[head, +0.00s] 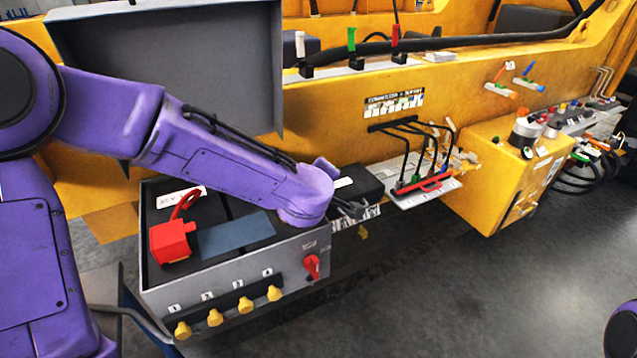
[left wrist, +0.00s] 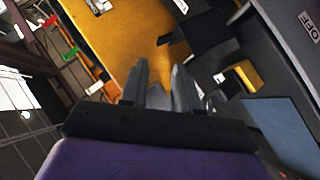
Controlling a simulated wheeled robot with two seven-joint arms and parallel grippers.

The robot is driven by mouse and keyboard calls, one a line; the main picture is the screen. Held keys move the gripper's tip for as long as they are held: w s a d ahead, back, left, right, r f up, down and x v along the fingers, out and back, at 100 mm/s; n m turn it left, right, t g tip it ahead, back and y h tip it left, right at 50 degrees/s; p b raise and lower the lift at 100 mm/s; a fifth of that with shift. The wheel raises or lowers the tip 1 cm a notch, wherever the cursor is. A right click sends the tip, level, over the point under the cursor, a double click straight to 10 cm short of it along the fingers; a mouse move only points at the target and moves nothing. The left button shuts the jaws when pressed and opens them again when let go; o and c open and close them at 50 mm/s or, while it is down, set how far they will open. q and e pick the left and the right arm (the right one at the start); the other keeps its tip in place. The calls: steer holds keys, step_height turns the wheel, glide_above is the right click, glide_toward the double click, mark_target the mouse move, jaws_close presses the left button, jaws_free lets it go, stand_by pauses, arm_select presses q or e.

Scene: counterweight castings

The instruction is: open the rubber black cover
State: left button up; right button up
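A black box-shaped cover (head: 358,184) with a white label sits just right of the grey control box, partly behind my left wrist. I cannot tell for sure that it is the rubber cover; it looks closed. My left arm reaches over the control box and its wrist ends beside this cover. Dark block shapes (left wrist: 207,32) lie just beyond the right finger. My right gripper is out of view.
The grey control box (head: 245,275) carries yellow knobs, a red rotary switch (head: 312,266) and a red padlock-like block (head: 171,241). Its grey lid (head: 180,70) stands raised behind. Black cables (head: 405,150) and a yellow box (head: 500,180) are to the right. Floor in front is clear.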

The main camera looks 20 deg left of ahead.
arm_select(q)
steer(key=v, duration=0.4)
steer(key=shift+s+a, duration=0.1)
